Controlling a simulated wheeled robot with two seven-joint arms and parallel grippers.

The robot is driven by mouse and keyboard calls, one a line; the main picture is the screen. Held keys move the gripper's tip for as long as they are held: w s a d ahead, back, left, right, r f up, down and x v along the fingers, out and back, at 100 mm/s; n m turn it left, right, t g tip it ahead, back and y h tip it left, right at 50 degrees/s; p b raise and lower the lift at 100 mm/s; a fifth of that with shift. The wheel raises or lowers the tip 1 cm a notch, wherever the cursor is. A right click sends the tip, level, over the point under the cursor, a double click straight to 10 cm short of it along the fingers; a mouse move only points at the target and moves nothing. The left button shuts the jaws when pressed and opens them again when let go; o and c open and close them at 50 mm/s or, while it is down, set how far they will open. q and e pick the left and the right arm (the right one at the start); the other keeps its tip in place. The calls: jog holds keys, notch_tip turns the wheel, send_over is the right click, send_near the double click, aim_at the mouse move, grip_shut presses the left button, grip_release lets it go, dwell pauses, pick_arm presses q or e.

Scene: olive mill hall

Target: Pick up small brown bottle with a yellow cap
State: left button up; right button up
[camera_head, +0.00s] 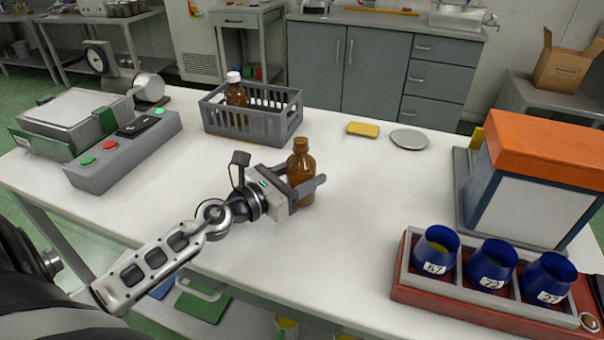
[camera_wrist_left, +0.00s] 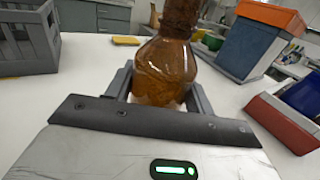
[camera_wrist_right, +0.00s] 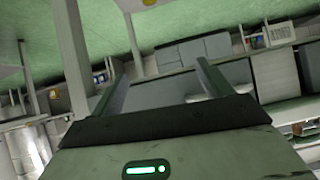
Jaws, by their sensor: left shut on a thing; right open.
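A brown bottle (camera_head: 301,163) stands upright near the middle of the white table; its top looks brown, and I see no yellow cap on it. My left gripper (camera_head: 303,181) is shut on the bottle's body, one finger on each side. In the left wrist view the bottle (camera_wrist_left: 166,70) sits between the fingers, its top cut off by the frame. I cannot tell whether its base touches the table. Another brown bottle (camera_head: 236,94) with a white cap stands in the grey crate (camera_head: 245,126). My right gripper (camera_wrist_right: 159,70) is open and empty, away from the table.
A yellow block (camera_head: 363,129) and a grey disc (camera_head: 408,139) lie behind the held bottle. A rack (camera_head: 480,309) with blue numbered cups and an orange-topped box (camera_head: 540,150) stand right. A grey button box (camera_head: 124,154) and scale stand left. The table's middle right is clear.

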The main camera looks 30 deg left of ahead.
aim_at(289, 168)
pick_arm(q)
notch_tip(289, 168, up, 3)
jog(key=shift+f+p, duration=0.2)
jog(key=shift+p, duration=0.7)
jog(key=shift+s+r, duration=0.2)
jog(key=s+r+p, duration=0.2)
jog(key=s+r, duration=0.7)
jog(key=s, duration=0.4)
jog(key=shift+s+a, duration=0.2)
jog(key=shift+s, duration=0.05)
pick_arm(e)
jog(key=shift+s+d+r, duration=0.3)
jog(key=shift+d+r, duration=0.1)
jog(key=shift+r, duration=0.3)
pick_arm(q)
jog(key=shift+r, duration=0.1)
jog(key=shift+d, duration=0.15)
